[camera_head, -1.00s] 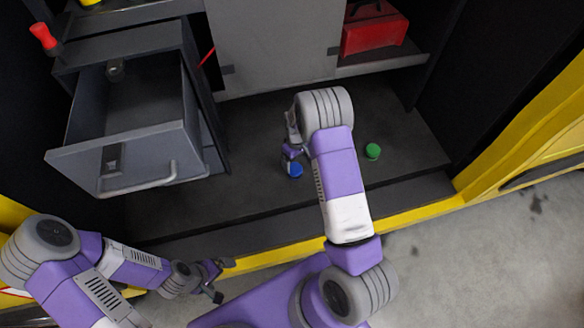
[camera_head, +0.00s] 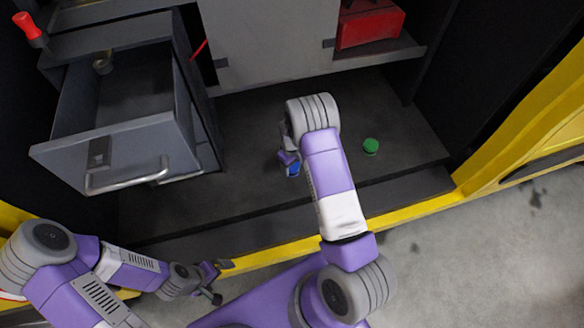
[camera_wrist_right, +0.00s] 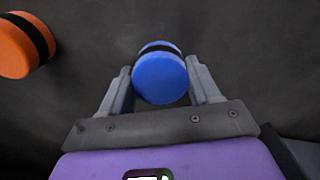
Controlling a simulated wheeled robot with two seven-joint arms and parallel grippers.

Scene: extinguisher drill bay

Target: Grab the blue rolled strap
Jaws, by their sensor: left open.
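The blue rolled strap (camera_head: 293,170) is on the dark floor of the bay, partly hidden by my right gripper (camera_head: 289,158) in the head view. In the right wrist view the blue strap (camera_wrist_right: 160,78), with a black band, sits between the two fingers of my right gripper (camera_wrist_right: 161,85). The fingers are very close to its sides; I cannot tell whether they press on it. My left gripper (camera_head: 213,282) is open and empty, low at the left near the yellow edge.
A green rolled strap (camera_head: 371,146) lies right of my right arm. An orange rolled strap (camera_wrist_right: 22,45) shows in the wrist view. An open grey drawer (camera_head: 120,150) juts out at left. A red toolbox (camera_head: 369,25) stands on the shelf behind.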

